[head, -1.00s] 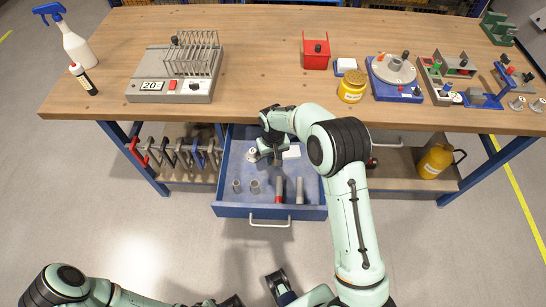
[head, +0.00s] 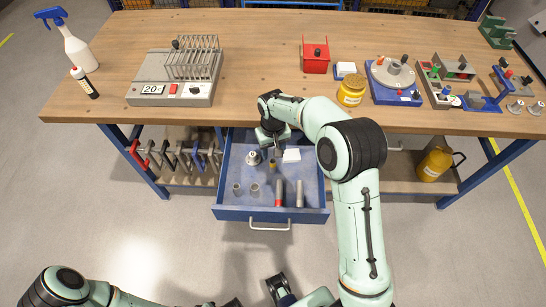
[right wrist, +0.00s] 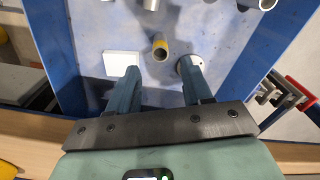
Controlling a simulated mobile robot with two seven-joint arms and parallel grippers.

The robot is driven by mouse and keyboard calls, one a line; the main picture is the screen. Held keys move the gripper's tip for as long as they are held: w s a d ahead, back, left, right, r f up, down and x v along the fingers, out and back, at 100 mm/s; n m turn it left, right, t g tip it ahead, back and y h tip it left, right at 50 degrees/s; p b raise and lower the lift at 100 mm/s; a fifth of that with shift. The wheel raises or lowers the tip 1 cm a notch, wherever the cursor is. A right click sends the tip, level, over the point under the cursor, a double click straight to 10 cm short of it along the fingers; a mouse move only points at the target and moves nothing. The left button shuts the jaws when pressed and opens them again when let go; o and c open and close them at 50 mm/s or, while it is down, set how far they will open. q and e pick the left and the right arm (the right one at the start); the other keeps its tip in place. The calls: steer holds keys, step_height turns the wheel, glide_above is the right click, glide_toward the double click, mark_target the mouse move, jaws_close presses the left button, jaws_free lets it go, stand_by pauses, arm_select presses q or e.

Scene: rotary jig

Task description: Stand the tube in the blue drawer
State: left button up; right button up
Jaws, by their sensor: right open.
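The tube with a yellow band (right wrist: 160,46) stands upright inside the blue drawer (head: 232,211), which is pulled out under the bench. In the right wrist view its open top faces me. My right gripper (right wrist: 155,72) is open and empty. Its fingers point into the drawer, with the tube beyond their tips, roughly in line with the gap. In the head view my right gripper (head: 272,150) hangs over the back of the drawer and partly hides what is there.
A flanged ring (right wrist: 191,64) and a white block (right wrist: 122,63) flank the tube. A red tube (head: 279,193), a grey tube (head: 300,193) and two short grey tubes (head: 254,189) stand nearer the drawer front. The bench edge (head: 180,117) lies close behind my right gripper.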

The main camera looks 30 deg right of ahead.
mark_target(273, 161)
step_height(273, 161, up, 5)
steer(key=shift+r, duration=0.15)
stand_by(0.6)
